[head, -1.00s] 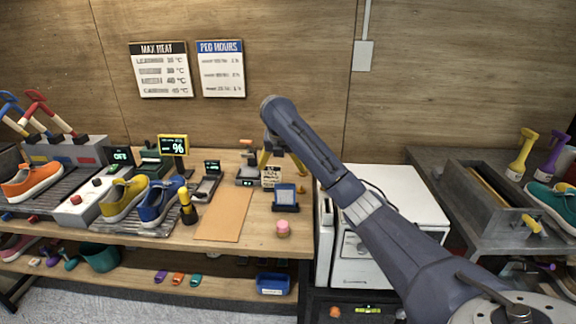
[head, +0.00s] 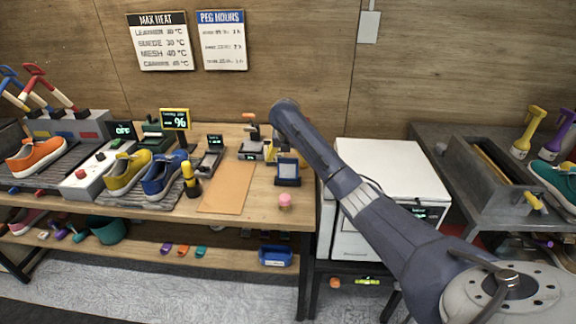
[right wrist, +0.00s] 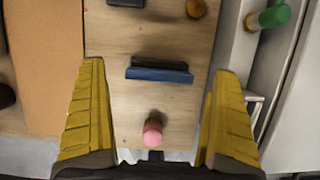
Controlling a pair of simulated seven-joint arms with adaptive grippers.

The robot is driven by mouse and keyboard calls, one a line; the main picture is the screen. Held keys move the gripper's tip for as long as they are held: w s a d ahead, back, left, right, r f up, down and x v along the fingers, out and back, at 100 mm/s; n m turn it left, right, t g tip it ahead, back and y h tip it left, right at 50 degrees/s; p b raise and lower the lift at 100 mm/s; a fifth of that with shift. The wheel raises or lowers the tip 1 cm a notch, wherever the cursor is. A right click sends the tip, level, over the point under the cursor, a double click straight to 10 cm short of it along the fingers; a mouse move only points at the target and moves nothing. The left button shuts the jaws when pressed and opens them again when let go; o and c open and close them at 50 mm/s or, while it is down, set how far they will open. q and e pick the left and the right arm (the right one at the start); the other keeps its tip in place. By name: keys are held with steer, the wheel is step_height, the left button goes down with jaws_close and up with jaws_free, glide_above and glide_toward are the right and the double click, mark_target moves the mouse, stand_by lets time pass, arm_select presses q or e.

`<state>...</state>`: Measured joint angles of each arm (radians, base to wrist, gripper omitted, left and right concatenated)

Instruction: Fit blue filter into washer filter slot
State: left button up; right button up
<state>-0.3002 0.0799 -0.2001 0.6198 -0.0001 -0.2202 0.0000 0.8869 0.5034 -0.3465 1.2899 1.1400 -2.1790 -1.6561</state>
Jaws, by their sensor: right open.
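The blue filter (head: 287,170) is a small panel with a dark frame, standing upright on the wooden table. In the right wrist view it is a blue bar (right wrist: 158,73) seen from above, between my open fingers and apart from them. My right gripper (right wrist: 160,76) is open and empty, with yellow ridged fingers. In the head view its fingers are mostly hidden behind my arm. The washer (head: 395,180) is a white box right of the table, partly covered by my right arm. I cannot make out its filter slot. My left gripper is not in view.
A pink-topped object (head: 285,201) stands in front of the filter, and a brown board (head: 227,187) lies to its left. Shoes and small devices fill the table's left. A grey trough (head: 488,175) stands right of the washer.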

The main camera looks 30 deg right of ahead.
mark_target(288, 164)
steer(key=shift+x, duration=2.6)
steer(key=shift+c, duration=0.2)
steer(key=c, duration=1.2)
